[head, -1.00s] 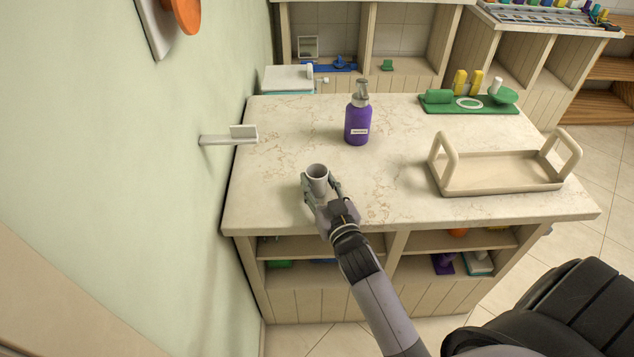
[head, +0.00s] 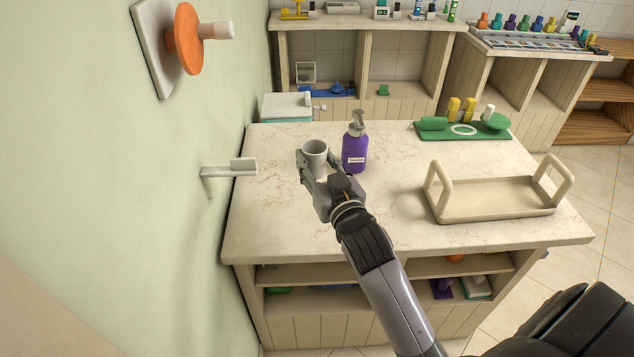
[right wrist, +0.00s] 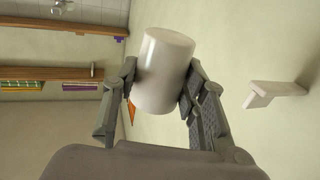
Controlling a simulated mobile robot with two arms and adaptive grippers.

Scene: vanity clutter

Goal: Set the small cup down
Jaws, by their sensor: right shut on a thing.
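The small cup (head: 315,155) is light grey-white and upright in the head view, over the left-middle part of the marble counter (head: 270,225). My right gripper (head: 314,168) is shut on it, with a finger on either side. In the right wrist view the cup (right wrist: 162,70) sits between the two fingers (right wrist: 160,95). I cannot tell for sure whether the cup's base touches the counter, since the gripper hides it. My left gripper is not in view.
A purple pump bottle (head: 355,150) stands just right of the cup. A beige handled tray (head: 490,212) is at the right, a green tray (head: 465,133) behind it. A wall shelf (head: 228,170) juts out at left. The counter's front left is clear.

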